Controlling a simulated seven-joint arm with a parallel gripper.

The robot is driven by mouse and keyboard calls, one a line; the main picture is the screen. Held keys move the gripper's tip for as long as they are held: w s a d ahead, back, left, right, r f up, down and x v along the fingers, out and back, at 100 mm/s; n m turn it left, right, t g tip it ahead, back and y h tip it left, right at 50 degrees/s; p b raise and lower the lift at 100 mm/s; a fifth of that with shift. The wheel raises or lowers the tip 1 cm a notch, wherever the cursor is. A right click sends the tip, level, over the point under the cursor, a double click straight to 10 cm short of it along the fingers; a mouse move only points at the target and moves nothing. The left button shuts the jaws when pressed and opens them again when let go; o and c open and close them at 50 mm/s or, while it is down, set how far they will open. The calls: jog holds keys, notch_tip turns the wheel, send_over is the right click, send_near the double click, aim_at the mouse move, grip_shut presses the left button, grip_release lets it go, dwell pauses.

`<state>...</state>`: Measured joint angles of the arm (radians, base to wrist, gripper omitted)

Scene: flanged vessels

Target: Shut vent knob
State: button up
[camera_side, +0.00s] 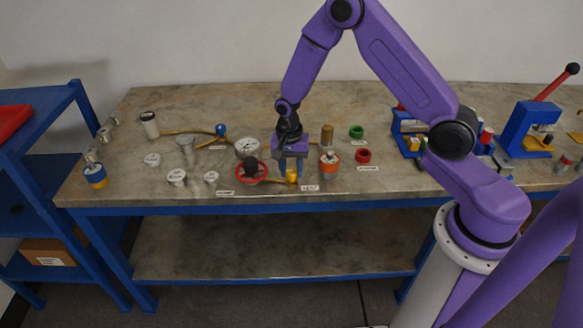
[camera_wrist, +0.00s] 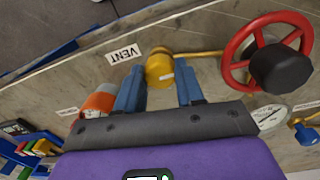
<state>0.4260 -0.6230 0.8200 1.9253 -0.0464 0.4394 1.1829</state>
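The vent knob (camera_wrist: 160,70) is a yellow round knob on a brass pipe, beside a white label reading VENT (camera_wrist: 123,54). In the side view the knob (camera_side: 292,176) sits near the front edge of the bench, beneath my gripper (camera_side: 290,172). In the wrist view my gripper (camera_wrist: 160,68) points down with its two blue fingers apart, one on each side of the knob. Small gaps seem to show between fingers and knob, so it looks open and not clamped. How far down the fingertips reach is hard to tell.
A red handwheel (camera_wrist: 268,52) with a dark hub is close beside the knob. A pressure gauge (camera_side: 247,147) stands behind it. An orange-banded vessel (camera_side: 329,161) is close on the right.

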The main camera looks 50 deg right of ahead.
jog(key=shift+n, duration=0.3)
jog(key=n, duration=0.9)
jog(key=shift+s, duration=0.1)
jog(key=n, duration=0.4)
jog(key=shift+t, duration=0.3)
jog(key=shift+d+n, duration=0.1)
jog(key=shift+n, duration=2)
jog(key=o, duration=1)
jog(key=shift+o, duration=0.2)
